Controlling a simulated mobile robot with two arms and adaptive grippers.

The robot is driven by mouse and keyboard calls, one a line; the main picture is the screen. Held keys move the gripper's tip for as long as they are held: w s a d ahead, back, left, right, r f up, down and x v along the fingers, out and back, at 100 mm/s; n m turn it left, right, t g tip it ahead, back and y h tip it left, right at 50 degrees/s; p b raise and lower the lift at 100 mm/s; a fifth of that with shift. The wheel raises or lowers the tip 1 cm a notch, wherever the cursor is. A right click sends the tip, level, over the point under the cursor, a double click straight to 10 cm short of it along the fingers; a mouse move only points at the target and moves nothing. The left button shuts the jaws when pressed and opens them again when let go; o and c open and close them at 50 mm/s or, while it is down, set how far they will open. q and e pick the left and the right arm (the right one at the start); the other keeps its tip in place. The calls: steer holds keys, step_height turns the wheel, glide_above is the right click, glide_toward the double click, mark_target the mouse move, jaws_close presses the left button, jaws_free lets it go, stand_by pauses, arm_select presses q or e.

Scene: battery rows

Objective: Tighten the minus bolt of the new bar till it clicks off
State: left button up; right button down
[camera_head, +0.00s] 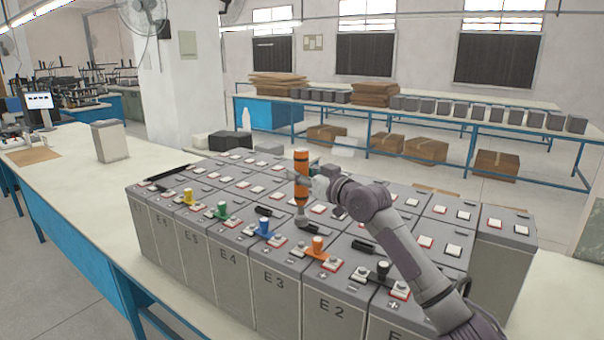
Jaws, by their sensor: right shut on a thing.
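My right gripper (312,184) is shut on an upright orange tool with dark bands (301,163). The tool's grey lower end (301,219) is over the battery tops, behind the blue and orange knobs; I cannot tell whether it touches a bolt. Short bars with coloured knobs lie along the front battery row: yellow (188,197), green (222,210), blue (264,227), orange (318,245) and black (383,270). Which one is the new bar is not clear. Bolt heads are too small to tell apart. My left gripper is not in view.
Grey batteries (274,285) with labels such as E4, E3 and E2 stand in close rows on the bench. A dark rod (168,172) lies at their far left. A grey box (110,141) stands on the pale bench (60,190), which has free room at left.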

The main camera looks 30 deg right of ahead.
mark_target(303, 204)
steer(key=shift+f+b, duration=0.6)
steer(key=shift+f, duration=0.55)
steer(key=shift+f+b, duration=1.15)
steer(key=shift+f, duration=0.25)
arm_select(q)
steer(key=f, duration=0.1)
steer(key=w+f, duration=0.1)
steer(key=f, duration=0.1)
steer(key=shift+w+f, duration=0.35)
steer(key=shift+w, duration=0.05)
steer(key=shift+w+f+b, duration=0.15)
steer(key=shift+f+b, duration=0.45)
arm_select(e)
steer(key=shift+f, duration=0.9)
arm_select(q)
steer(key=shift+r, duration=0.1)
arm_select(e)
steer(key=shift+a+f, duration=0.1)
steer(key=shift+f, duration=0.6)
stand_by(0.8)
